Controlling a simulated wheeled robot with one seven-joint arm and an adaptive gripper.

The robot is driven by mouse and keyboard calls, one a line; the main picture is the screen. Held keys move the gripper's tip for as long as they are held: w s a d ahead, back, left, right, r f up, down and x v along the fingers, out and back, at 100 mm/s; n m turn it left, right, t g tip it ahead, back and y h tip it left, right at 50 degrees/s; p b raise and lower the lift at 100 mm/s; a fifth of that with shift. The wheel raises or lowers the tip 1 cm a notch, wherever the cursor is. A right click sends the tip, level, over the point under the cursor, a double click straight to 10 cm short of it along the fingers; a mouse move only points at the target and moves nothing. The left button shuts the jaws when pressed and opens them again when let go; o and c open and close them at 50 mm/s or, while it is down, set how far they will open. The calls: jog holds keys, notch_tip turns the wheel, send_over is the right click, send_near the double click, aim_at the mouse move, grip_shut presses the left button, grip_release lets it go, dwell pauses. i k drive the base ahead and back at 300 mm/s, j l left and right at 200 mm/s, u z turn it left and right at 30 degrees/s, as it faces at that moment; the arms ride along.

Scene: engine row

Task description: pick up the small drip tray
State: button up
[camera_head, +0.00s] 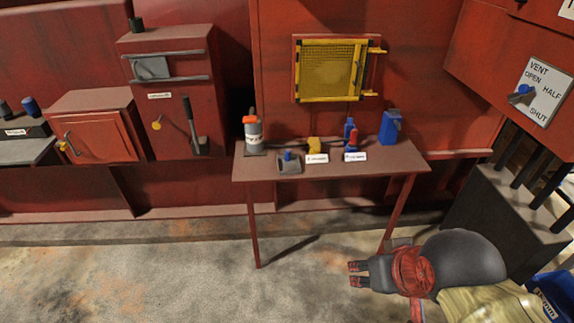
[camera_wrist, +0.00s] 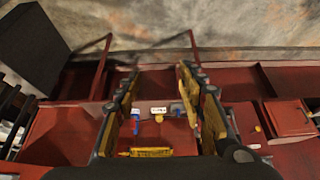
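The small drip tray (camera_head: 291,168) appears to be the shallow grey tray near the front edge of the narrow red table (camera_head: 372,171), left of the two white labels. A small blue piece stands on it. My gripper (camera_head: 353,274) is in front of and below the table, to the right of the tray, well apart from it. In the wrist view my gripper (camera_wrist: 158,78) has its two fingers wide apart with nothing held between them.
On the table stand a grey bottle with an orange top (camera_head: 253,133), a yellow item (camera_head: 314,146), a blue-and-red item (camera_head: 351,138) and a blue can (camera_head: 391,127). A dark cabinet (camera_head: 495,215) stands to the right. The floor before the table is clear.

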aim_at(288, 163)
jog(key=i+j+z, duration=0.45)
jog(key=i+j, duration=0.2)
jog(key=i+j+z, duration=0.25)
jog(key=i+j, duration=0.15)
jog(key=i+j+z, duration=0.2)
jog(key=j, duration=0.3)
jog(key=i+j+z, duration=0.25)
jog(key=j, duration=0.25)
jog(key=i, duration=0.05)
